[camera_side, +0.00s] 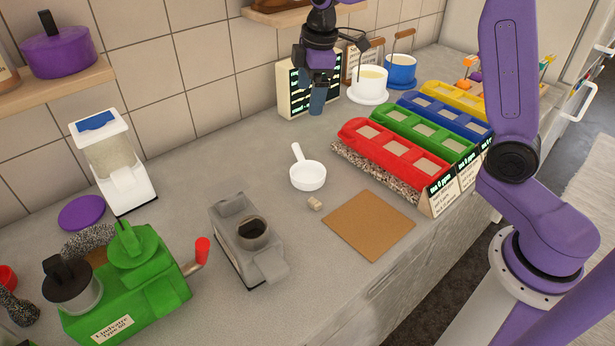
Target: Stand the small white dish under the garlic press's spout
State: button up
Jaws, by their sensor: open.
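The small white dish (308,177) is a round bowl with a short handle pointing up and left. It sits upright on the grey counter, left of the cork mat. The green machine (140,280) with a red-tipped crank stands at the lower left. A grey device (245,240) with a dark round opening and a chute at its lower right stands near the middle. I cannot tell for certain which of these is the garlic press. My gripper (320,72) is open, high at the back near the wall, well away from the dish. A blue-grey upright shape shows just below it.
A cork mat (368,225) and a small beige cube (314,203) lie by the dish. Coloured three-part bins (395,150) stand right, white and blue pots (400,70) behind. A white dispenser (112,160) and a purple disc (82,212) are left. The counter between is mostly clear.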

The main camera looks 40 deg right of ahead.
send_over(301, 152)
notch_tip(301, 152, down, 11)
jog(key=shift+f, duration=3)
jog(key=c, duration=1.2)
jog(key=shift+r, duration=0.1)
